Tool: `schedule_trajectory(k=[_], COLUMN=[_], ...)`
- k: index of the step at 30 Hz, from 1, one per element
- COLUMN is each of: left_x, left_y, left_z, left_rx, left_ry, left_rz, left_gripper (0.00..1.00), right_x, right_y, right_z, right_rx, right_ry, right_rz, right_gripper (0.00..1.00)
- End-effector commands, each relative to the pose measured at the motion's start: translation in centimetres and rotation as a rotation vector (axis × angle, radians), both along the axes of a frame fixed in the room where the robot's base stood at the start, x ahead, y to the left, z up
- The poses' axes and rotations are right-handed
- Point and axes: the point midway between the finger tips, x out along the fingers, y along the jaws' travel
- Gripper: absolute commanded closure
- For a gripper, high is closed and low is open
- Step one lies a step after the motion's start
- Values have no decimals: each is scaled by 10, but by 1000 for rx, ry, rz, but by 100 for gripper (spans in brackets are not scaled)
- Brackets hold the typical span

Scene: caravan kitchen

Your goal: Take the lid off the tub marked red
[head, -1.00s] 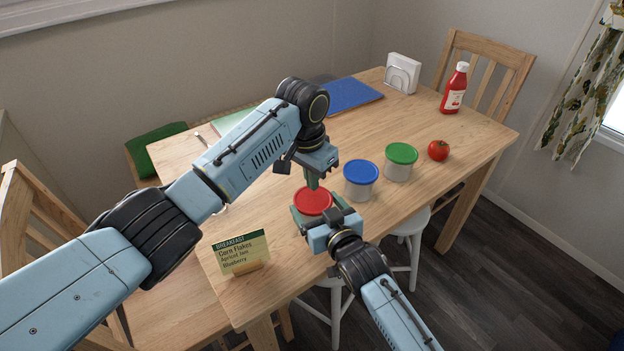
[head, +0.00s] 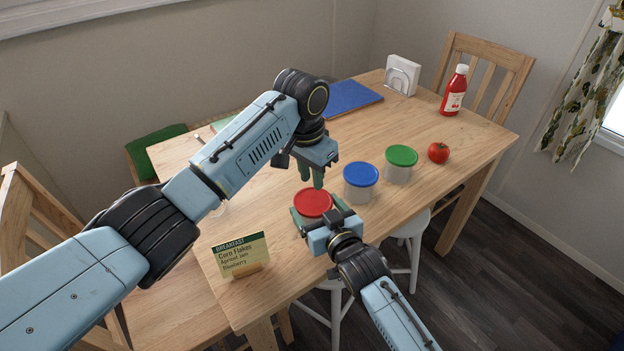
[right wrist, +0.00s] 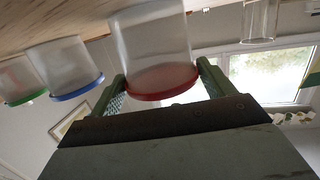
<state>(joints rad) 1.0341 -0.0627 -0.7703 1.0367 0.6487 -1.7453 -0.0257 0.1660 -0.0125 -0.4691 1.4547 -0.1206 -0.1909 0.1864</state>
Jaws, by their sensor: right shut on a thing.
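The tub with the red lid (head: 313,202) stands on the table, its lid on. My right gripper (head: 318,214) is shut around this tub's sides just below the lid. The right wrist view, which is upside down, shows its clear body (right wrist: 150,45) between the two green fingers. My left gripper (head: 312,179) hangs just above and behind the red lid, pointing down. Its two fingers show a gap with nothing between them, and the tips look clear of the lid.
The blue-lidded tub (head: 361,181) and green-lidded tub (head: 400,163) stand to the right, then a tomato (head: 438,152) and ketchup bottle (head: 454,91). A breakfast sign (head: 240,256) stands at the front left. A glass (head: 222,209) is partly behind my left arm.

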Motion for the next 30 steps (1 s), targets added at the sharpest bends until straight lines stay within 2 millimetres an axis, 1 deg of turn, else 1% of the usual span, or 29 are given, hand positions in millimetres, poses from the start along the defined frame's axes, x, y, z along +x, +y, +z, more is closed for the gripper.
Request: schedule_trajectory(k=[1, 6, 9, 12, 15, 18, 26, 27, 30], left_x=[0, -3, -5, -7, -8, -9, -9, -9, -9], left_y=[1, 4, 5, 6, 7, 8, 8, 8, 8], left_z=[12, 49, 69, 84, 94, 99, 99, 99, 99], left_rx=[-2, -2, -2, -3, -2, -1, -1, -1, -1], left_ry=[-5, -5, -5, -3, -2, -2, -1, -1, -1], left_rz=[0, -1, -1, 0, -1, -1, -1, -1, -1], left_gripper=[77, 77, 77, 77, 77, 77, 77, 77, 77], right_x=[0, 0, 0, 0, 0, 0, 0, 0, 0], right_y=[0, 0, 0, 0, 0, 0, 0, 0, 0], right_z=[0, 0, 0, 0, 0, 0, 0, 0, 0], right_rx=[0, 0, 0, 0, 0, 0, 0, 0, 0], right_ry=[-1, -1, -1, -1, -1, -1, -1, 0, 0], right_rz=[0, 0, 0, 0, 0, 0, 0, 0, 0], right_gripper=[60, 60, 60, 60, 60, 60, 60, 15, 2])
